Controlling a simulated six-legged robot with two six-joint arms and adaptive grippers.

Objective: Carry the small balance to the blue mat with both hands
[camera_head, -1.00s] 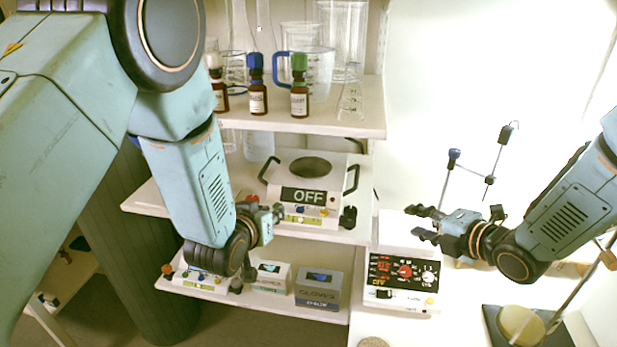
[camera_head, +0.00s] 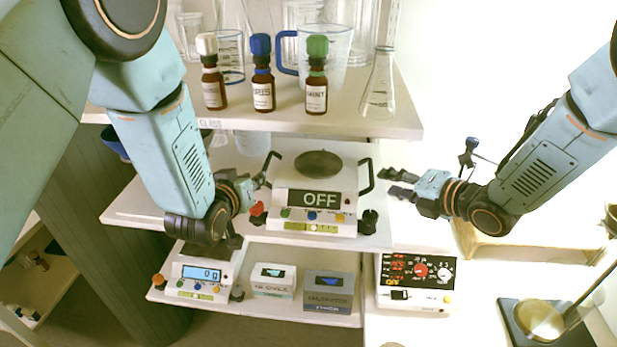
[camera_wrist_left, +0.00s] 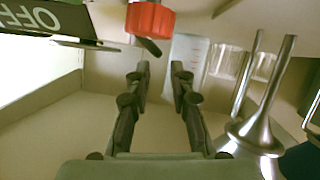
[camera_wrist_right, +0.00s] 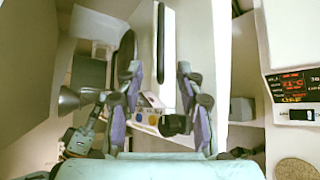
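A white unit with a round grey plate, a dark "OFF" display and black side handles (camera_head: 313,178) sits on the middle shelf. A smaller white unit reading 0 g (camera_head: 201,273) sits on the lower shelf; I cannot tell which one is the small balance. My left gripper (camera_head: 262,183) is open beside the OFF unit's left handle; the left wrist view shows its fingers apart (camera_wrist_left: 160,75), empty, near a red knob (camera_wrist_left: 150,20). My right gripper (camera_head: 388,182) is open just right of the right handle; its fingers (camera_wrist_right: 160,80) also show apart. No blue mat is visible.
The upper shelf (camera_head: 250,118) holds brown bottles with white, blue and green caps (camera_head: 316,85) and glassware above the grippers. Two small boxes (camera_head: 328,292) sit on the lower shelf. A red-display unit (camera_head: 415,283) and a stand base (camera_head: 540,320) are at right.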

